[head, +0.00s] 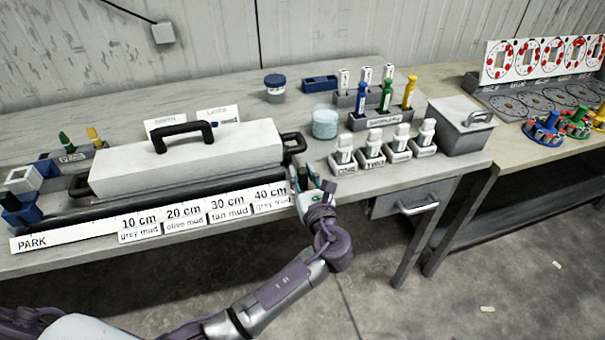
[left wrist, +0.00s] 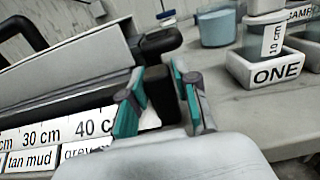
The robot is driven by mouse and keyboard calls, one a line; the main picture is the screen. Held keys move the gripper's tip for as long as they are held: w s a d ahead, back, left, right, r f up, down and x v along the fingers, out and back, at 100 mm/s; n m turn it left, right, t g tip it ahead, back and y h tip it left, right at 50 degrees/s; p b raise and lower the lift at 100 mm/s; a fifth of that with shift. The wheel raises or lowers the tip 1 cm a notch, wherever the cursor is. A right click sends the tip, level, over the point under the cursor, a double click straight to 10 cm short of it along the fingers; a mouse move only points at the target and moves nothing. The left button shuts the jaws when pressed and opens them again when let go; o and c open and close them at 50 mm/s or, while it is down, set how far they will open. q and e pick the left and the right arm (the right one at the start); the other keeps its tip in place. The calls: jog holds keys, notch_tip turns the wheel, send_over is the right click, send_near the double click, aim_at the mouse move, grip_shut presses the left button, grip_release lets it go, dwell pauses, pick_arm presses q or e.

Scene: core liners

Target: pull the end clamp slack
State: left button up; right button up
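My left gripper (head: 303,180) is at the right end of the long dark core liner (head: 75,221), beside the 40 cm label. In the left wrist view its two teal-padded fingers (left wrist: 158,88) stand either side of a small black block (left wrist: 160,98), which may be the end clamp. The fingers lie close to the block; I cannot tell whether both press on it. In the head view the gripper hides this block. At the liner's left end is a dark blue block (head: 20,212). My right gripper is not in view.
A long white case (head: 185,160) with black handles lies behind the liner. Labelled stands (head: 372,160) with white-capped bottles, a light blue jar (head: 325,123) and a grey lidded box (head: 460,125) stand to the right. The bench front right of my gripper is clear.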

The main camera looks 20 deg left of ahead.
pick_arm(q)
grip_shut()
jog(key=w+d, duration=0.2)
jog(key=d, duration=0.1)
jog(key=shift+o, duration=0.5)
grip_release()
jog(key=shift+s+a, duration=0.1)
jog(key=shift+o, duration=0.8)
jog(key=v, duration=1.2)
